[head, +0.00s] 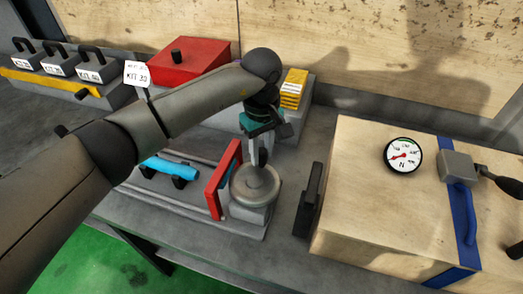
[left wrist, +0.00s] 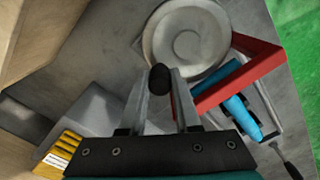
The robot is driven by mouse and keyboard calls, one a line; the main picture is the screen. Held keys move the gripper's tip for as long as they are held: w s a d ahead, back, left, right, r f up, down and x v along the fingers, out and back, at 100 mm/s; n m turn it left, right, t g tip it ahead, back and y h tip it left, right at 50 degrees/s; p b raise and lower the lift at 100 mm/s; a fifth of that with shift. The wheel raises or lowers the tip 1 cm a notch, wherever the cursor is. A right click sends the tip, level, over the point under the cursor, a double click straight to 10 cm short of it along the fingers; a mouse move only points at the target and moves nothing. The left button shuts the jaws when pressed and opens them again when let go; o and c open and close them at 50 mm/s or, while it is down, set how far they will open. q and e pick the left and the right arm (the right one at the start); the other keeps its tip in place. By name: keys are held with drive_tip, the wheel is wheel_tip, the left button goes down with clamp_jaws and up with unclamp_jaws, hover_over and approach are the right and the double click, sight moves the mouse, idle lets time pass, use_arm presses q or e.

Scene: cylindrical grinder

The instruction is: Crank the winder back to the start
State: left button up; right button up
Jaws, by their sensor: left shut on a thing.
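The winder shows as a round grey metal disc (head: 256,187) on a grey base, beside an upright red plate (head: 222,180). The disc also shows in the left wrist view (left wrist: 187,38). A black crank knob (head: 263,157) stands over the disc. My left gripper (head: 258,150) reaches down from above and is shut on this knob. In the left wrist view the knob (left wrist: 160,78) sits between the two fingers, whose tips (left wrist: 160,75) lie in front of the disc. The crank's arm cannot be made out. My right gripper is not in view.
A light blue cylinder (head: 168,167) lies left of the red plate. A wooden box (head: 350,200) with a dial gauge (head: 403,155) and blue straps stands right. Behind are a yellow stack (head: 292,88), a red box (head: 185,62) and black-handled weights (head: 58,64). Green floor (head: 100,265) lies in front.

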sight(243, 167)
use_arm(q)
clamp_jaws()
drive_tip(key=shift+w+a, duration=0.1)
drive_tip(key=shift+w+a+n+b, duration=0.1)
drive_tip(key=shift+a+n+b, duration=0.25)
drive_tip(key=shift+n, duration=0.65)
drive_tip(key=a+n, duration=0.1)
drive_tip(key=n, duration=0.1)
drive_tip(key=shift+n+b, duration=0.3)
drive_tip(key=n, duration=0.1)
drive_tip(key=a+n, duration=0.1)
drive_tip(key=n, duration=0.1)
drive_tip(key=shift+a, duration=0.25)
drive_tip(key=shift+s+a+n, duration=0.25)
drive_tip(key=shift+n, duration=0.6)
drive_tip(key=shift+s+a+n, duration=0.2)
drive_tip(key=shift+a+n, duration=0.05)
drive_tip(key=shift+n, duration=0.6)
